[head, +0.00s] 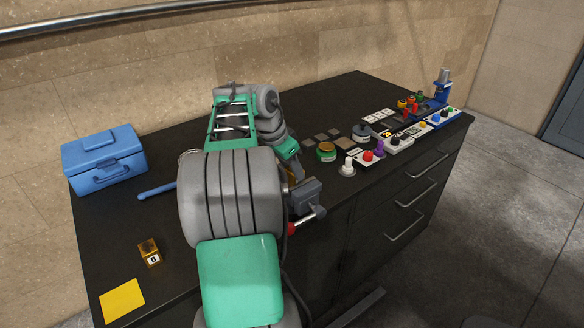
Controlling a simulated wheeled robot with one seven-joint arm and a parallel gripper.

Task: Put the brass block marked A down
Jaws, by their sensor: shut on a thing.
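My gripper (293,174) is at the lower end of my arm, low over the front part of the dark bench, and mostly hidden behind the thick arm links. It is shut on a brass-coloured piece, taken as the brass block marked A; only a sliver shows, and its marking cannot be read. I cannot tell whether the piece touches anything beneath. Another small brass block (149,252) with a white label, which looks like D or 0, stands on the bench at the left.
A grey vise-like device (305,196) with a red-ended handle is close beside my gripper at the bench's front edge. A yellow square (122,300), a blue toolbox (104,160) and a blue rod (157,190) are left. Several jars, knobs and switch boxes (400,142) crowd the right.

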